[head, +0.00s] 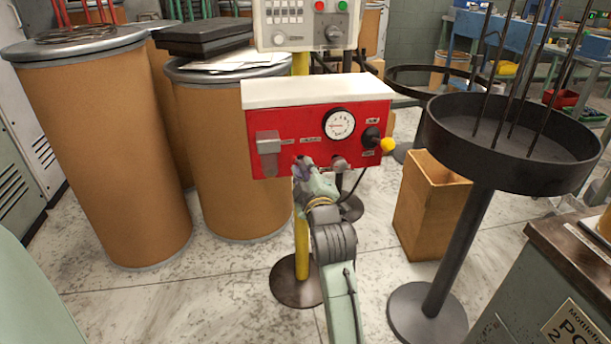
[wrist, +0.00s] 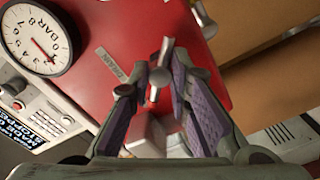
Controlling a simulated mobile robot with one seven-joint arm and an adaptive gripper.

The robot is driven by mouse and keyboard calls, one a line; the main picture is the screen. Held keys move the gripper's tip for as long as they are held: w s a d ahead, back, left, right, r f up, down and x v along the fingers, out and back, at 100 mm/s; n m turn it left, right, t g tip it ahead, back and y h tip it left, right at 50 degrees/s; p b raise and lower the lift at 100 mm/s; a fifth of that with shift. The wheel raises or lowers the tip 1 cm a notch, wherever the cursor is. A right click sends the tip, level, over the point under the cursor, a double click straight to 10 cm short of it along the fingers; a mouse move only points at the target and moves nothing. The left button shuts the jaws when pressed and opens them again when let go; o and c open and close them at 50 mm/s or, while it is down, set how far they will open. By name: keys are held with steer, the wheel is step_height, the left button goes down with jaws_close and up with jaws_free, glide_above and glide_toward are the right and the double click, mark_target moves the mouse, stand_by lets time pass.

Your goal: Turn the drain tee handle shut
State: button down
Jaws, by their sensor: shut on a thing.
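The drain tee handle (wrist: 165,52) is a small grey metal tee on the red panel, next to a drain label (wrist: 110,65) in the wrist view. Its bar stands tilted between my fingertips. My gripper (wrist: 152,82) is shut on it, with purple pads on the fingers. In the head view my gripper (head: 302,168) is at the lower left part of the red panel (head: 290,125), and it hides the handle there.
The panel carries a round gauge (head: 339,123), a grey metal part (head: 268,150) on the left and a yellow knob (head: 387,145) on the right. Brown drums (head: 110,150) stand to the left. A black round tray on a post (head: 450,125) and a cardboard box (head: 425,210) stand right.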

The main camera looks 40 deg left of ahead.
steer(key=shift+n, duration=0.6)
steer(key=c, duration=1.4)
jaws_free()
steer(key=shift+c, duration=0.2)
steer(key=r, duration=1)
steer(key=shift+d+r, duration=0.1)
steer(key=shift+d, duration=0.1)
steer(key=shift+a, duration=0.15)
